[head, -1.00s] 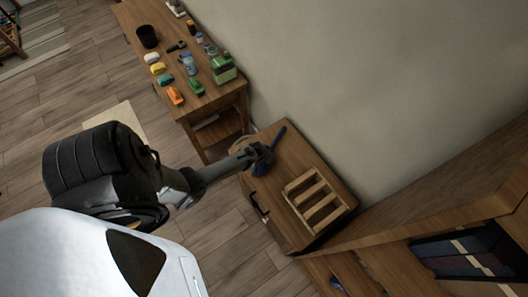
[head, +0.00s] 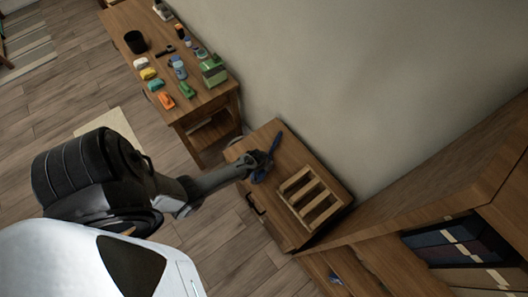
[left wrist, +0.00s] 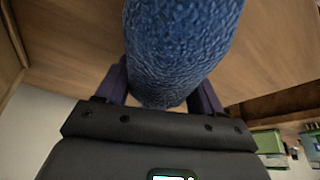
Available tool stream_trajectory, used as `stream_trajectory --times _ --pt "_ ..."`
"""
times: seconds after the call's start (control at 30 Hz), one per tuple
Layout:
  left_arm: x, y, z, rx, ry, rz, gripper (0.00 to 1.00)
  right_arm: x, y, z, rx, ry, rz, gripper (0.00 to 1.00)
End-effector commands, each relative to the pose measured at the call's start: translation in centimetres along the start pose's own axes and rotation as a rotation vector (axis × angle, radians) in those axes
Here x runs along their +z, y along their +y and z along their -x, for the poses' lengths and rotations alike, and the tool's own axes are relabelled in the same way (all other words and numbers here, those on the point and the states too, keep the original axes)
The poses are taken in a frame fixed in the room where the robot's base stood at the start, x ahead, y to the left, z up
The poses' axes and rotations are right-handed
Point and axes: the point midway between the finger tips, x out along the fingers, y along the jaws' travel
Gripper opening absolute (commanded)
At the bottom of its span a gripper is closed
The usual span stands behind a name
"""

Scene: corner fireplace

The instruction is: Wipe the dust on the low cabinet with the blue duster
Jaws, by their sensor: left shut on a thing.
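The blue duster (head: 273,152) is at my left gripper (head: 256,167), over the back-left part of the low cabinet (head: 283,232). In the left wrist view the duster's fuzzy blue body (left wrist: 180,45) fills the space between the two fingers of my left gripper (left wrist: 160,85), which is shut on it. The brown cabinet top (left wrist: 70,40) shows beyond it. I cannot tell whether the duster touches the top. No dust can be made out. My right gripper is not in view.
A slatted wooden rack (head: 309,200) lies on the right part of the cabinet top. A wooden table (head: 195,111) behind holds a dark cup (head: 136,42), a green box (head: 214,72) and several coloured items. A wall (head: 350,90) stands along the back.

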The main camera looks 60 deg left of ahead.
Motion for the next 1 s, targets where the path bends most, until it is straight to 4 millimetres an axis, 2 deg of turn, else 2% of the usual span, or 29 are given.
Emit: stream_trajectory --times 0.6,1.0 --pt "-2.4 -0.1 5.3 -0.001 0.005 0.001 0.35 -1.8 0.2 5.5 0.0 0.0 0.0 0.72" --pt "-2.5 -0.1 5.4 -0.001 0.005 0.002 0.35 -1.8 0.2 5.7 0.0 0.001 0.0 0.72"
